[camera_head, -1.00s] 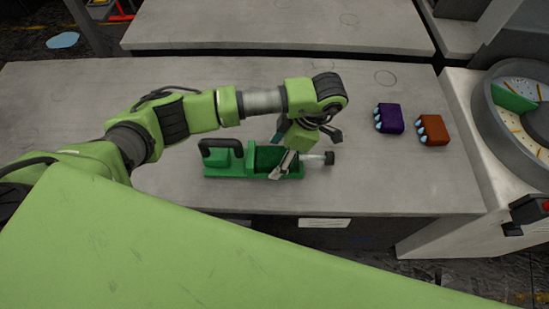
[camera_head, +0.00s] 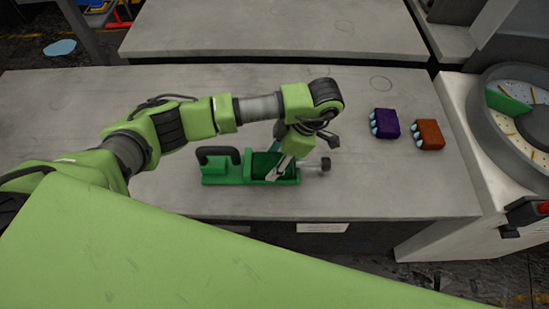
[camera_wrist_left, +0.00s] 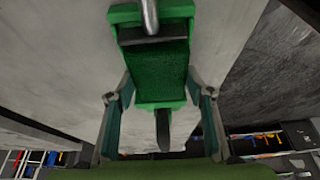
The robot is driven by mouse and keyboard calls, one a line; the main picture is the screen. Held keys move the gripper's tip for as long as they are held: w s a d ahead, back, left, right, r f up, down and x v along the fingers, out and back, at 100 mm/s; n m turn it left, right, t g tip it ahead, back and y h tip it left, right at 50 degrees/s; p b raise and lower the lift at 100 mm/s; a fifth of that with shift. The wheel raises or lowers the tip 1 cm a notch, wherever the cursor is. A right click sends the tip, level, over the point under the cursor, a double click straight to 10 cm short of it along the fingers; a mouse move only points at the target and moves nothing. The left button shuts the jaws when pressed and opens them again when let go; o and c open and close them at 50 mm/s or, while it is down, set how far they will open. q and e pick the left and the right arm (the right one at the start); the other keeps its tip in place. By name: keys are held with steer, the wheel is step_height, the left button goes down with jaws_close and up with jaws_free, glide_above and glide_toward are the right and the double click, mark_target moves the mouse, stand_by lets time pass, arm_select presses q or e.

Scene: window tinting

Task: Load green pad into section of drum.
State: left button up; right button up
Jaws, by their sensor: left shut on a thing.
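A green block with a black handle (camera_head: 215,172) lies on the grey table. It has an open dark green, rough-textured middle and a dark knob at its right end. It is the only green object on the table; I cannot tell whether all of it or only the textured part is the pad. My left gripper (camera_head: 278,172) reaches down and is shut on the block's sides. In the left wrist view the fingers (camera_wrist_left: 160,98) flank the green block (camera_wrist_left: 160,62). The grey round drum (camera_head: 487,128), with sections and a green piece inside, stands at the right. My right gripper is out of view.
A purple block (camera_head: 387,123) and an orange block (camera_head: 431,134), both with light-blue tips, lie right of my gripper. The table (camera_head: 370,190) is otherwise mostly clear. A gap separates it from another table (camera_head: 280,28) behind.

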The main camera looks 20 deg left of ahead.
arm_select(q)
step_height(320, 180, up, 3)
steer(key=shift+r, duration=0.2)
steer(key=s+d+r+b, duration=0.2)
steer(key=s+d+r, duration=0.2)
steer(key=s+r, duration=0.7)
step_height(320, 180, up, 4)
steer(key=m+t+h, duration=0.4)
steer(key=m+t, duration=0.2)
steer(key=m, duration=1.5)
glide_above(268, 162)
steer(key=a, duration=0.5)
steer(key=shift+w+d, duration=0.15)
steer(key=shift+w, duration=0.05)
